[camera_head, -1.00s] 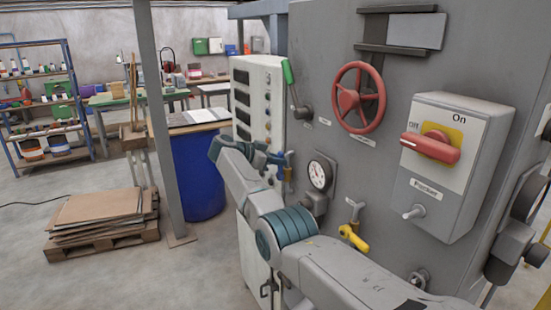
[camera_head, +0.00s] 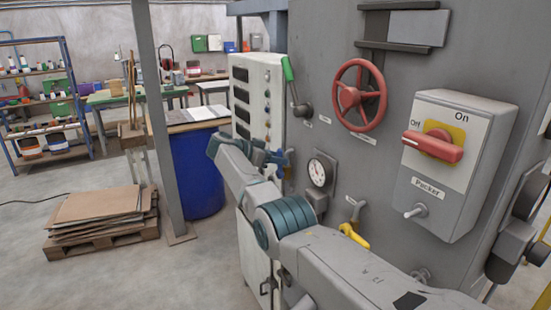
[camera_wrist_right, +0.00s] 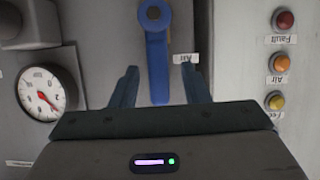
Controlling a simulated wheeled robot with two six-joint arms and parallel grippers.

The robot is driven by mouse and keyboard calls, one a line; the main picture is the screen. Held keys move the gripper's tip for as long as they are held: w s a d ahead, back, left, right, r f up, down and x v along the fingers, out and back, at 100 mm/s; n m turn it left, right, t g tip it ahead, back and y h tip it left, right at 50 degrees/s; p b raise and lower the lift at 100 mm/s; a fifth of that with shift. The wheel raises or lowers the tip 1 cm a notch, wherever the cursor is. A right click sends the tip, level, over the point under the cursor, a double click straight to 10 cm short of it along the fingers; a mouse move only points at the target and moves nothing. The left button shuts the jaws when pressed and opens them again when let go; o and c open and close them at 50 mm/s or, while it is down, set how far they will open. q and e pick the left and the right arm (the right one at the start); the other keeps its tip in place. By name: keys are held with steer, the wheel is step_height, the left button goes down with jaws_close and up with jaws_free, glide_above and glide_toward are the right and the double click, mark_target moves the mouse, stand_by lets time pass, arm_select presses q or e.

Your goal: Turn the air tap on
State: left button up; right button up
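The air tap is a blue lever (camera_wrist_right: 157,62) on a round metal pivot in the right wrist view, beside an upside-down "Air" label. Its handle runs down the picture from the pivot. My right gripper (camera_wrist_right: 161,80) is open, with one finger on each side of the lever. A gap shows between the lever and each finger. In the head view my right gripper (camera_head: 268,155) is at the left edge of the grey machine, by the blue lever (camera_head: 281,160), which is partly hidden. My left gripper is not in view.
A pressure gauge (camera_wrist_right: 42,92) is left of the fingers, and a panel of lamps (camera_wrist_right: 278,62) is to the right. A yellow-handled tap (camera_head: 353,236), a red handwheel (camera_head: 359,95), a green-handled lever (camera_head: 290,75) and a red switch (camera_head: 432,147) are on the machine.

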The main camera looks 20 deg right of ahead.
steer(key=b+v, duration=0.5)
steer(key=v, duration=0.5)
steer(key=shift+a+r, duration=0.2)
steer(key=shift+a, duration=0.1)
